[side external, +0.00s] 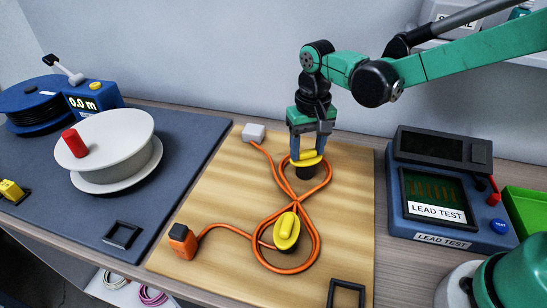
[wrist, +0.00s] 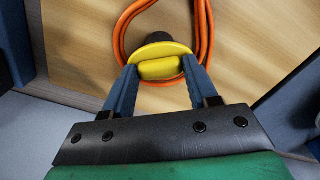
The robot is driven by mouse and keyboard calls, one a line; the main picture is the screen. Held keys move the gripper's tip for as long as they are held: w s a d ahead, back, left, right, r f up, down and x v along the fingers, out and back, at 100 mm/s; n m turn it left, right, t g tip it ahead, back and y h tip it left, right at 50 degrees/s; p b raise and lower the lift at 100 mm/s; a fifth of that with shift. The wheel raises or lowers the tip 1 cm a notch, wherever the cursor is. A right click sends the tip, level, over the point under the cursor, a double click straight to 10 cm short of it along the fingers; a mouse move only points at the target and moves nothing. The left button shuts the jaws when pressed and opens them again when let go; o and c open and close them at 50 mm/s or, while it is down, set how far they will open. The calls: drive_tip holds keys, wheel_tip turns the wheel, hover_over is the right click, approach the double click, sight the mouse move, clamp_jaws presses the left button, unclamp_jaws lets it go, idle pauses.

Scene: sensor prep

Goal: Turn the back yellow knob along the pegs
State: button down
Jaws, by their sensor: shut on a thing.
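The back yellow knob (side external: 308,160) sits on a dark peg near the back of the wooden board (side external: 210,220). My gripper (side external: 308,152) comes down from above and is shut on this knob. In the wrist view the knob (wrist: 160,66) lies between the two blue fingers of my gripper (wrist: 157,78), with its raised bar between the fingertips. The front yellow knob (side external: 287,229) stands apart on the board, its bar tilted in the picture. An orange cable (side external: 318,240) loops around both pegs in a figure eight and crosses between them.
An orange plug box (side external: 182,241) and a grey block (side external: 254,132) are at the cable's ends. A white reel (side external: 110,145) with a red handle stands left on a dark mat. A blue lead tester (side external: 440,195) stands right. A black square frame (side external: 346,294) lies at the front.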

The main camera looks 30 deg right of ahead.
sight(307, 151)
drive_tip(key=n, duration=0.5)
drive_tip(key=shift+n, duration=0.3)
drive_tip(key=n, duration=0.5)
drive_tip(key=shift+n, duration=0.4)
drive_tip(key=shift+c, duration=1.2)
unclamp_jaws()
drive_tip(key=shift+r, duration=2.8)
